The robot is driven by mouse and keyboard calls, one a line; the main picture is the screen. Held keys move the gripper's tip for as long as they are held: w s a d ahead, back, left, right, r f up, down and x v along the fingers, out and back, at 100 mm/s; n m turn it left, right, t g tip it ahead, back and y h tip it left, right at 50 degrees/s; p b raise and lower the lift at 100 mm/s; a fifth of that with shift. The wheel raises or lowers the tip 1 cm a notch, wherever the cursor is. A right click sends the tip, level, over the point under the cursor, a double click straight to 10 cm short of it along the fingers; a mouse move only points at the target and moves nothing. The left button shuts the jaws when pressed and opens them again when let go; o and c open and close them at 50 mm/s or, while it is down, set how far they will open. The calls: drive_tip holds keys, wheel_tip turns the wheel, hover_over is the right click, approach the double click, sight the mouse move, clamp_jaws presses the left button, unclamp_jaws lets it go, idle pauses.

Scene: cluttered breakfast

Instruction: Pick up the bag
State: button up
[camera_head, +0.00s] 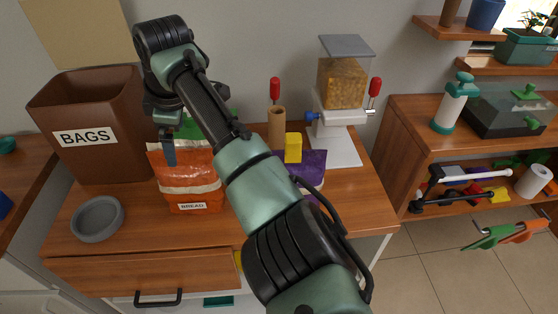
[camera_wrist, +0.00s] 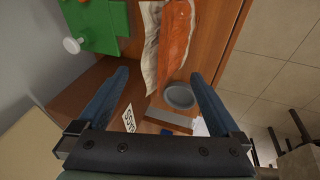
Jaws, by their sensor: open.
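An orange bag with cream bands and a BREAD label (camera_head: 190,188) stands on the wooden counter. In the wrist view the orange bag (camera_wrist: 176,38) lies ahead of the fingers, at the top middle. My gripper (camera_head: 168,145) is at the bag's upper left in the head view, one blue finger overlapping its top edge. In the wrist view my gripper (camera_wrist: 160,74) has its fingers wide apart with nothing held between them. A purple bag (camera_head: 313,165) stands farther right, partly hidden by my arm.
A brown bin labelled BAGS (camera_head: 95,110) stands left of the bread bag. A grey bowl (camera_head: 97,219) is at the front left. A green object with a white knob (camera_wrist: 98,25) is close by. A yellow block (camera_head: 293,147) and a dispenser (camera_head: 341,90) stand right.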

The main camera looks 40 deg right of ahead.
drive_tip(key=s+d+r+g, duration=0.1)
drive_tip(key=s+d+g, duration=0.3)
drive_tip(key=d, duration=0.7)
wheel_tip(320, 180, up, 3)
hover_over(292, 166)
drive_tip(key=shift+w+d+f+m, duration=0.1)
drive_tip(key=shift+w+f+m, duration=0.1)
drive_tip(key=shift+w+m, duration=0.15)
wheel_tip(292, 166, down, 7)
drive_tip(key=shift+r+b, duration=0.15)
drive_tip(key=shift+b, duration=0.25)
drive_tip(key=shift+s+f, duration=0.2)
drive_tip(key=shift+f, duration=2.85)
drive_tip(key=shift+c, duration=0.2)
